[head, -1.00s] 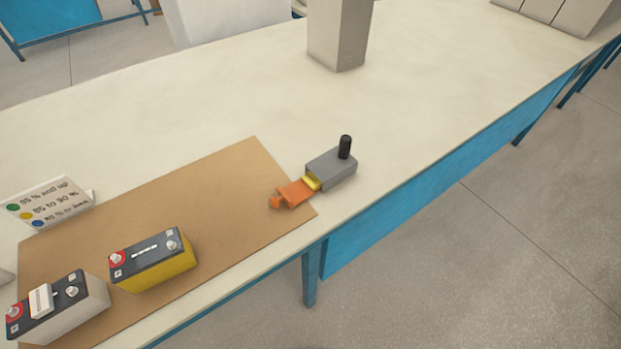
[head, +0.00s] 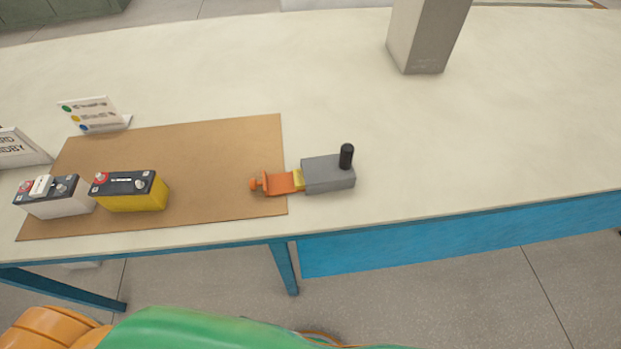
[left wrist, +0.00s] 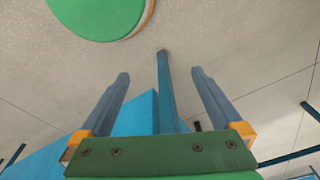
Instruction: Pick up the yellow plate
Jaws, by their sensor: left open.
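A small yellow piece (head: 298,179) shows between an orange clamp-like part (head: 280,183) and a grey block (head: 327,175) with a black upright knob (head: 346,156). I cannot tell whether this yellow piece is a plate; no other yellow plate stands out. My left gripper (left wrist: 160,75) shows in the left wrist view, with its two fingers wide apart and nothing held. Floor and blue table parts show behind the fingers. Neither gripper shows in the head view.
A battery with yellow sides (head: 146,197) and one with white sides (head: 60,208) stand on a brown mat (head: 215,150). A sign with coloured dots (head: 95,114) stands at the mat's back edge. A grey post (head: 420,45) rises farther back. The right tabletop (head: 500,120) is clear.

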